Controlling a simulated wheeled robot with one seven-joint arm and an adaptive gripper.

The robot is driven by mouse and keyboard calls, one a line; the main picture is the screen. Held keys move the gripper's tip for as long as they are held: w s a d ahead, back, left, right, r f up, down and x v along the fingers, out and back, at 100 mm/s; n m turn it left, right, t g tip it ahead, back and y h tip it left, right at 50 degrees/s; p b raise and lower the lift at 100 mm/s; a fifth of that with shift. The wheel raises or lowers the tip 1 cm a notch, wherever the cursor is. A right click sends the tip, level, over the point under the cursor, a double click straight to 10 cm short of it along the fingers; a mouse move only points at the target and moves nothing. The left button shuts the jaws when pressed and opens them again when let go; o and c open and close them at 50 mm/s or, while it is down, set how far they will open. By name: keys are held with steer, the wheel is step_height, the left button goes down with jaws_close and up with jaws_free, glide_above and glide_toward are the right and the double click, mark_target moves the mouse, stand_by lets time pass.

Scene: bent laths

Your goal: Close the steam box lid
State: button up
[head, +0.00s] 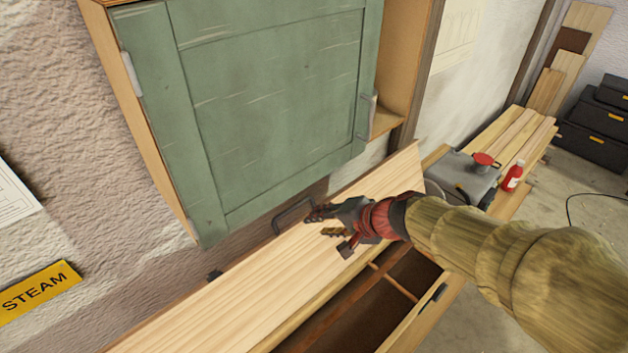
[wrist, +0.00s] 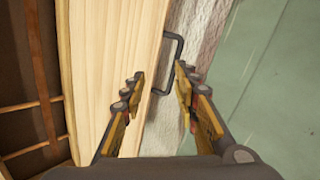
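The steam box lid (head: 250,265) is a long pale wooden plank panel, standing open and tilted up against the wall side of the box. Its dark bracket handle (head: 293,214) is at the lid's upper edge; it also shows in the wrist view (wrist: 181,48). The steam box (head: 418,318) is open in front, with a dark interior and thin wooden slats. My gripper (head: 322,223) is over the lid near the handle. In the wrist view its fingers (wrist: 158,78) are apart, with the lower end of the handle appearing between them. Contact cannot be told.
A green wall cabinet (head: 270,95) hangs close above the lid and handle. A grey machine with a red cap (head: 465,172) and a red bottle (head: 513,177) stand to the right, near stacked planks (head: 510,135). Black cases (head: 595,120) sit on the floor at far right.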

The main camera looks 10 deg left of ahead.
mark_target(294, 208)
steer(key=w+a+f+m, duration=0.1)
steer(key=w+a+f, duration=0.1)
steer(key=w, duration=0.1)
steer(key=w+a+f+m, duration=0.1)
steer(key=w+a+f, duration=0.1)
steer(key=w+a, duration=0.1)
steer(key=w+a+f+m+p, duration=0.1)
steer(key=w+a+f, duration=0.1)
steer(key=w+a, duration=0.1)
steer(key=shift+w+f+t, duration=0.4)
steer(key=shift+w, duration=0.1)
steer(key=shift+b+x, duration=0.6)
steer(key=shift+x, duration=0.35)
steer(key=shift+r, duration=0.15)
steer(key=shift+c, duration=0.3)
jaws_close()
